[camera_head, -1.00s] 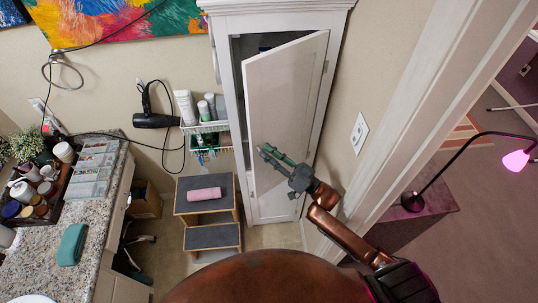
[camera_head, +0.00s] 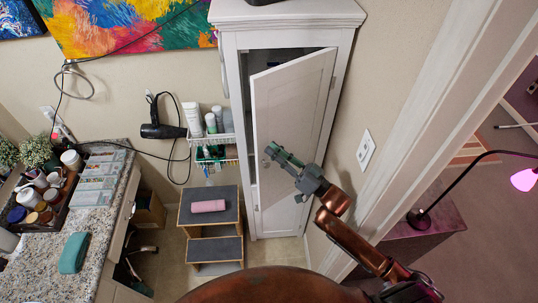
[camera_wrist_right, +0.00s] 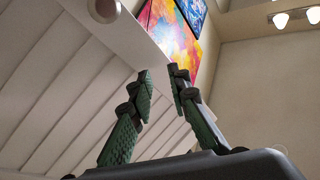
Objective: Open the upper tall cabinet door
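The tall white cabinet (camera_head: 287,20) stands against the back wall in the head view. Its tall panelled door (camera_head: 292,105) is ajar, hinged on the right, with a dark gap along its top and left side. My right gripper (camera_head: 271,153) is in front of the door's lower half, near its free left edge. In the right wrist view its two green-padded fingers (camera_wrist_right: 161,80) stand apart with nothing between them. I cannot tell whether they touch the door. My left gripper is out of view.
A step stool (camera_head: 209,215) with a pink roll (camera_head: 208,206) stands left of the cabinet's foot. A wire rack (camera_head: 208,138) with bottles hangs beside the cabinet. A granite counter (camera_head: 105,225) is at left. A wall and door frame (camera_head: 435,135) lie close to my right arm.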

